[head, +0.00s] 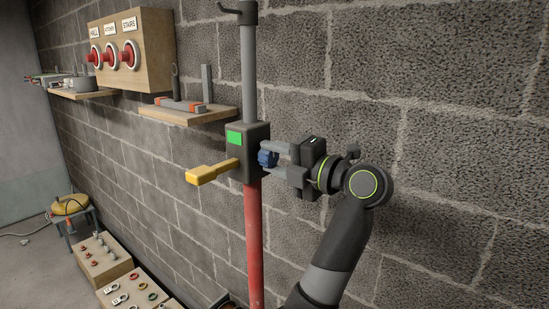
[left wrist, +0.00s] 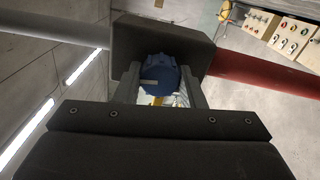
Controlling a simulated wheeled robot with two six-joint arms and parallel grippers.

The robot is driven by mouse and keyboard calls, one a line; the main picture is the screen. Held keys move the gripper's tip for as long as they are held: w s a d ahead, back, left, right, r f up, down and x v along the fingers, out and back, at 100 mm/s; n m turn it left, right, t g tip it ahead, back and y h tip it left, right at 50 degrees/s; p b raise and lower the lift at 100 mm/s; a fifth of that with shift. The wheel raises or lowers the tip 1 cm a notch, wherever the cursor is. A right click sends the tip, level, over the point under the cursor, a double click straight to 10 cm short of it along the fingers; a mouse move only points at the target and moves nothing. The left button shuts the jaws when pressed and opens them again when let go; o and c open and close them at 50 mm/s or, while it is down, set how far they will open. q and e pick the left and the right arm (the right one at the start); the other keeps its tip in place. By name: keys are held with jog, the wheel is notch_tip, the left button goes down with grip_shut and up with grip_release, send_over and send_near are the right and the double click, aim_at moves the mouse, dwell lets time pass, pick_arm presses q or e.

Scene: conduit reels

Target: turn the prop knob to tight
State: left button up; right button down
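The prop (head: 249,150) is an upright pole, grey above and red below, with a dark block at its middle. The block has a lit green panel (head: 235,138) and a yellow lever (head: 212,171) sticking out to the left. A ribbed blue knob (head: 267,158) is on the block's right side. My left gripper (head: 272,157) comes from the right with its fingers on either side of the knob. In the left wrist view the knob (left wrist: 158,75) fills the space between the fingers, with a pale mark on its face. My right gripper is out of view.
A block wall stands behind the prop. Shelves (head: 188,115) hold small tools at left, beside a wooden panel (head: 131,50) with red dials. The wall side at right is free.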

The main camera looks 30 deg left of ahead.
pick_arm(q)
jog(key=o, duration=0.4)
jog(key=shift+d+f+b, duration=0.15)
jog(key=shift+d+b, duration=0.3)
jog(key=shift+d, duration=0.1)
jog(key=d+b, duration=0.2)
jog(key=d, duration=0.3)
jog(key=s+d+b, duration=0.1)
jog(key=d+b, duration=0.1)
jog(key=d, duration=0.4)
jog(key=d+b, duration=0.3)
jog(key=d, duration=0.2)
jog(key=shift+s+d, duration=0.15)
jog(key=shift+d, duration=0.1)
jog(key=shift+a, duration=0.1)
